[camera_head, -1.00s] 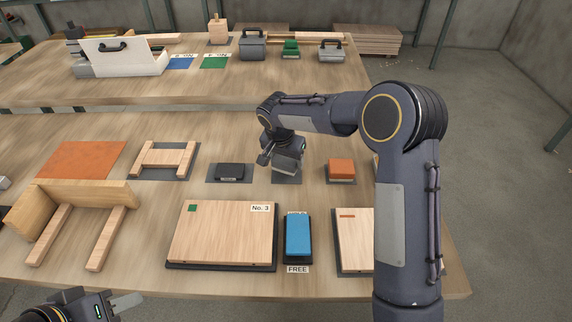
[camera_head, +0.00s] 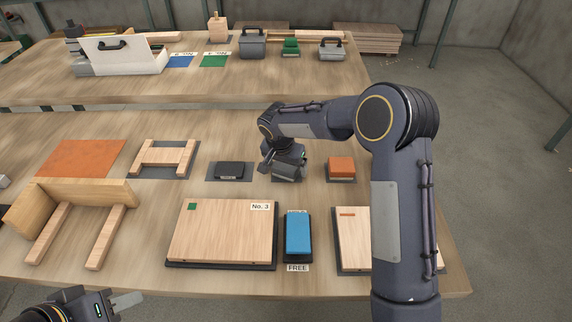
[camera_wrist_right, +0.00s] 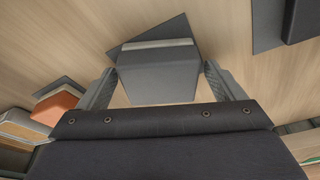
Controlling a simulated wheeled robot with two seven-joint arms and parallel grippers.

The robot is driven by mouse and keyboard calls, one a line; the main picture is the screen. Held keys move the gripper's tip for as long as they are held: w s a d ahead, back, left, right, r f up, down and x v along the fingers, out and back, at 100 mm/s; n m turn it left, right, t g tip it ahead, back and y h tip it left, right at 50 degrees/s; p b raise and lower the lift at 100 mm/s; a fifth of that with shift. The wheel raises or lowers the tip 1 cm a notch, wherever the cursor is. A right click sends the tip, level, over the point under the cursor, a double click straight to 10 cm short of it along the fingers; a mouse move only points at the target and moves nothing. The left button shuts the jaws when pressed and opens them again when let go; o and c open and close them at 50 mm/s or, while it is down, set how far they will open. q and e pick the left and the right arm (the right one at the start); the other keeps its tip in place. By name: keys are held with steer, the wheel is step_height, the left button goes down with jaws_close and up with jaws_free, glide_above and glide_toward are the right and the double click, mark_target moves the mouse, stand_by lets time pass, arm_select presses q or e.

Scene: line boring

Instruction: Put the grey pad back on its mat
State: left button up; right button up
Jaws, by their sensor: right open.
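In the right wrist view the grey pad (camera_wrist_right: 157,78), with a lighter strip along one edge, lies between the spread fingers of my right gripper (camera_wrist_right: 160,88). Wood shows between the pad and each finger. A dark mat (camera_wrist_right: 176,27) sticks out past the pad's far edge, with its sides turned at an angle to the pad's. The pad overlaps the mat; how much is hidden. In the head view my right gripper (camera_head: 285,168) is low over this spot and hides most of the pad and mat. My left gripper (camera_head: 125,300) is at the bottom left, only partly visible.
A black pad on its mat (camera_head: 213,178) lies just left of the right gripper, and an orange pad (camera_head: 341,167) just right. In front are a No. 3 board (camera_head: 222,230), a blue block (camera_head: 298,235) and another board (camera_head: 352,240). A wooden frame (camera_head: 162,158) stands further left.

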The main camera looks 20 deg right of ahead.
steer(key=shift+r, duration=0.6)
steer(key=v, duration=1.1)
steer(key=s+d+r+n+y, duration=0.1)
steer(key=s+d+r+y, duration=0.1)
steer(key=s+d+r, duration=0.45)
steer(key=s+f+n+t+y, duration=0.1)
steer(key=s+n+y, duration=0.1)
steer(key=s, duration=1.1)
steer(key=s+f+n+t+y+p, duration=0.1)
steer(key=s+n+t, duration=0.1)
steer(key=s, duration=1.1)
steer(key=shift+s+a+f+n+y, duration=0.2)
steer(key=shift+a+f+n+y, duration=0.2)
steer(key=shift+n, duration=0.2)
